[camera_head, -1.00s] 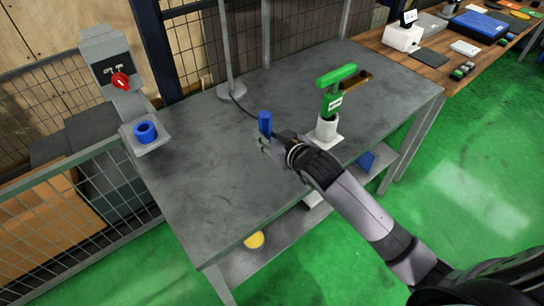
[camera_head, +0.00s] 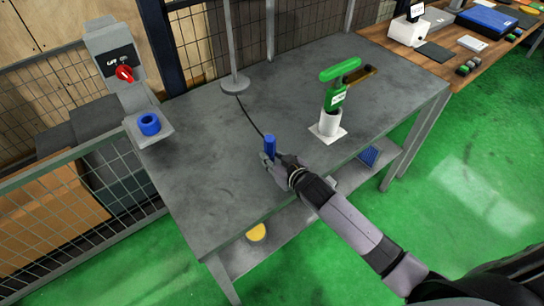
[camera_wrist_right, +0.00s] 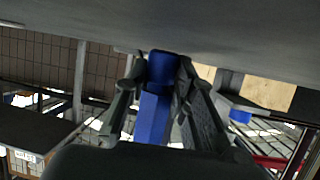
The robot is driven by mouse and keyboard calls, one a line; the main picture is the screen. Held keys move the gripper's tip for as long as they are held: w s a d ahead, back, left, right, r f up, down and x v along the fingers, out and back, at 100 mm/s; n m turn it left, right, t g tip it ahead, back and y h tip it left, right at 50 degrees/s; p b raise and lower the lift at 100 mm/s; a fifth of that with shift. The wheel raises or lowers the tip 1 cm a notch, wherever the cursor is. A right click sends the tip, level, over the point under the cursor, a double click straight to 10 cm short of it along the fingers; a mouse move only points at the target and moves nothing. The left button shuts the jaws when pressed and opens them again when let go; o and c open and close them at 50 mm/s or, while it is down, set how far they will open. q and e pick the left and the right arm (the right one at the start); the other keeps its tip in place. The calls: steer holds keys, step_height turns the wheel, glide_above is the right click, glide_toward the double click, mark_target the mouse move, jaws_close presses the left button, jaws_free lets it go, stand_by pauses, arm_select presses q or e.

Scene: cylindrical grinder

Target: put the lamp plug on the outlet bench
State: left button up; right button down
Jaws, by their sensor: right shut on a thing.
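The lamp plug (camera_head: 270,146) is a blue upright cylinder over the grey metal bench (camera_head: 205,140). A dark cord runs from it back to the lamp's round base (camera_head: 235,84). My right gripper (camera_head: 269,157) is shut around the plug's lower part, near the bench's front edge. In the right wrist view, the blue plug (camera_wrist_right: 155,105) sits between both fingers. Whether it touches the bench top is unclear. A blue round socket (camera_head: 149,124) sits on a grey bracket at the bench's left end. My left gripper is not in view.
A green-handled tool (camera_head: 335,95) stands in a white holder (camera_head: 330,124) right of my gripper. A grey box with a red switch (camera_head: 124,74) rises behind the socket. Wire fencing (camera_head: 70,210) borders the left. The bench top between plug and socket is clear.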

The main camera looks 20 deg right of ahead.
steer(key=shift+s+f, duration=0.25)
steer(key=shift+f, duration=0.5)
steer(key=c, duration=1.4)
jaws_free()
steer(key=shift+s+f+b, duration=0.1)
steer(key=shift+f+b, duration=0.1)
steer(key=shift+b, duration=0.1)
steer(key=shift+o, duration=0.3)
steer(key=shift+a+f, duration=0.1)
steer(key=shift+r, duration=0.35)
steer(key=v, duration=0.4)
steer(key=r+v, duration=0.1)
steer(key=v, duration=0.7)
steer(key=shift+w+r, duration=0.15)
steer(key=shift+w, duration=0.15)
